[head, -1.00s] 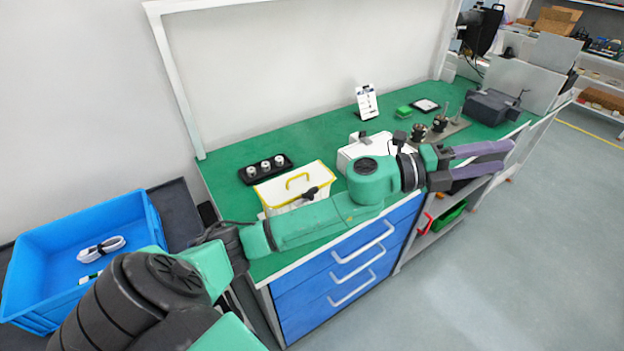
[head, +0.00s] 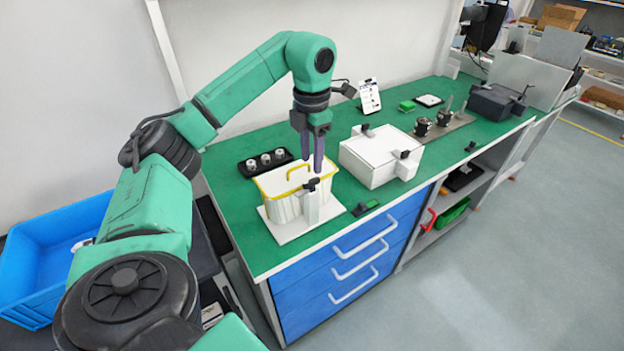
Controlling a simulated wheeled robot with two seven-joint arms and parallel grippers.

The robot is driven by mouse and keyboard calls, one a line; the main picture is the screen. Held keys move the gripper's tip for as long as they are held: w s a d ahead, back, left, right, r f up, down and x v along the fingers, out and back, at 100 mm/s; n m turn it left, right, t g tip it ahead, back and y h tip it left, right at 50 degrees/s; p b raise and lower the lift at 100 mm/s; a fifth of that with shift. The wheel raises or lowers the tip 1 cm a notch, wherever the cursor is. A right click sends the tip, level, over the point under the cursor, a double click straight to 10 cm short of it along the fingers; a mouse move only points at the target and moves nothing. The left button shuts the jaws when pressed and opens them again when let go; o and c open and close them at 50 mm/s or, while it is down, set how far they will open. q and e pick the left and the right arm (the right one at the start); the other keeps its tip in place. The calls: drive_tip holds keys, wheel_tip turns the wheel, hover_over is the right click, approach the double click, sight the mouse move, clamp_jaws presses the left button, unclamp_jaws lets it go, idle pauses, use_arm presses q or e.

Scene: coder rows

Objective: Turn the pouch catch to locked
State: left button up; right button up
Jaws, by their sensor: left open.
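The pouch (head: 285,209) is white with a yellow rim and a yellow handle, and stands upright on a white base plate near the bench's front edge. A small black catch (head: 312,184) sits at the top of a white post at the pouch's front right; I cannot tell its locked or unlocked position. My left gripper (head: 312,164) points down with its two purple fingers apart and empty. Its tips show just above the catch in the picture; I see no contact. My right gripper is not in view.
A white box (head: 375,160) with black catches stands right of the pouch. A black tray (head: 248,167) with several white round pieces lies behind it. A small dark and green item (head: 366,208) lies by the front edge. A blue bin (head: 40,255) stands at left.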

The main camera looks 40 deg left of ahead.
sight(311, 180)
use_arm(q)
wheel_tip(311, 180, down, 5)
drive_tip(key=shift+s+a+r+p, duration=0.1)
drive_tip(key=shift+s+p, duration=0.05)
drive_tip(key=shift+p, duration=0.35)
drive_tip(key=shift+f, duration=0.5)
drive_tip(key=shift+c, duration=0.3)
clamp_jaws()
